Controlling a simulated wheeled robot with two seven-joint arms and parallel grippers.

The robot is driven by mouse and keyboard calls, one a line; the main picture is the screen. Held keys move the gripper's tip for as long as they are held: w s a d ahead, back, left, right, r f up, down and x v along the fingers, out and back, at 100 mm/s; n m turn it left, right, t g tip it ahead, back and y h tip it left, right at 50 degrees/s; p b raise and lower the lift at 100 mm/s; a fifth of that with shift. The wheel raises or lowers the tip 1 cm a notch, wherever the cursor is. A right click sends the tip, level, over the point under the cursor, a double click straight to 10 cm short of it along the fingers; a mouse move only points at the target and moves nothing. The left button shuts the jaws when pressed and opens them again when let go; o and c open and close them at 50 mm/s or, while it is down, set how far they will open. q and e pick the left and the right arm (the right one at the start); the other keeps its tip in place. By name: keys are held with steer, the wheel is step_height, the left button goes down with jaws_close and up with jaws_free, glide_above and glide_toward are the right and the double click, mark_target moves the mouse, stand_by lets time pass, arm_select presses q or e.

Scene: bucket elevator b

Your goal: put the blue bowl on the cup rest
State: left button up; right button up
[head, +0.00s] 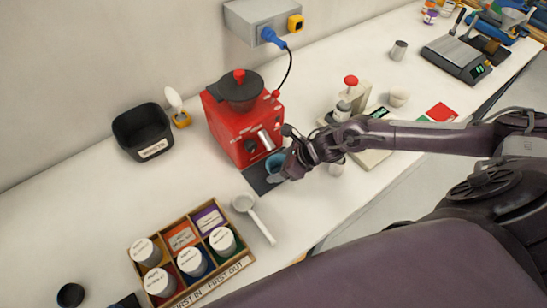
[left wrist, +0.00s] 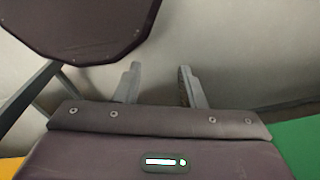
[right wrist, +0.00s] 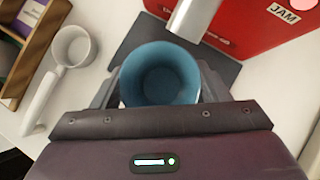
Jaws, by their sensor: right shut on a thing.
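The blue bowl (head: 274,164) is at the front of the red machine, close to its silver spout. My right gripper (head: 285,169) is shut on the bowl; in the right wrist view the bowl (right wrist: 160,80) sits between its fingers, open side toward the camera, and looks empty. A dark flat plate (head: 256,179), which looks like the cup rest, lies below the spout and partly under the bowl; it also shows in the right wrist view (right wrist: 128,45). I cannot tell whether the bowl touches it. My left gripper (left wrist: 158,85) is open and empty, away from the counter.
The red machine (head: 240,120) stands behind the bowl. A white long-handled scoop (head: 254,215) and a wooden crate of labelled jars (head: 220,277) lie to the left.

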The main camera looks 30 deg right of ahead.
mark_target(273, 161)
steer(key=w, duration=0.2)
steer(key=w+p, duration=0.1)
steer(key=shift+w+a+r, duration=0.15)
steer(key=shift+a+r, duration=0.15)
steer(key=shift+f+p, duration=0.45)
steer(key=shift+f, duration=0.6)
steer(key=shift+s, duration=0.2)
steer(key=shift+d+f, duration=0.1)
steer(key=o, duration=1.1)
steer(key=shift+o, duration=0.2)
